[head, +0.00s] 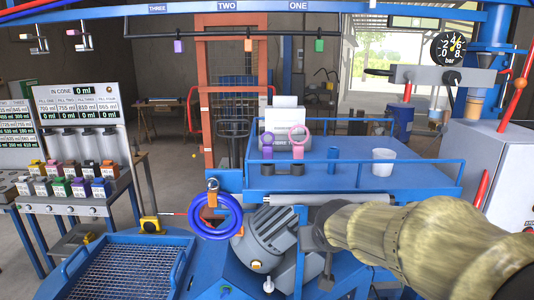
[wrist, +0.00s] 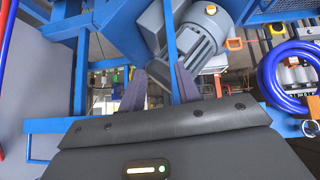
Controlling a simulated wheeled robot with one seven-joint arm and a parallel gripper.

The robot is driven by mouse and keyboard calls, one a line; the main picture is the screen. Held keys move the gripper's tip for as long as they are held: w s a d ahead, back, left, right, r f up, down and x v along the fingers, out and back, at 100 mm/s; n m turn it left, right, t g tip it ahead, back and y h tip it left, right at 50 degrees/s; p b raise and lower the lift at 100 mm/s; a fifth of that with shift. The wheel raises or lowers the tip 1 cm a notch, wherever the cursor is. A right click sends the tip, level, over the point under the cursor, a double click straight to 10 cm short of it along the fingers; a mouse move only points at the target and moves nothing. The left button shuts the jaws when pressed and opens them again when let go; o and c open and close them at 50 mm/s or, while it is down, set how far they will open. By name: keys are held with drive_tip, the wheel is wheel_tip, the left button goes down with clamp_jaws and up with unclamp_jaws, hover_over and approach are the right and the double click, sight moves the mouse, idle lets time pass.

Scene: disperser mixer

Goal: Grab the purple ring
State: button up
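The purple ring (head: 267,140) stands upright on a small purple base on the blue platform in the head view, left of a larger pink ring (head: 299,133). It is not recognisable in the wrist view. My gripper (wrist: 160,88) shows two dark fingers set apart with nothing between them, so it is open and empty. In the head view my arm reaches in from the lower right, in front of and below the platform, well apart from the purple ring. The fingers are not clear in that view.
A blue rail edges the platform, which also holds a blue cylinder (head: 332,161) and a white cup (head: 383,162). A grey motor (head: 267,236) and a coiled blue hose (head: 215,215) are in front. A dispenser rack (head: 88,140) stands left.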

drive_tip(key=s+d+f+g, duration=0.2)
drive_tip(key=s+f+g, duration=0.3)
drive_tip(key=s+f, duration=1)
drive_tip(key=shift+d+f+g+y, duration=0.3)
drive_tip(key=shift+d+f+y, duration=0.1)
drive_tip(key=shift+f, duration=0.2)
drive_tip(key=shift+m, duration=0.3)
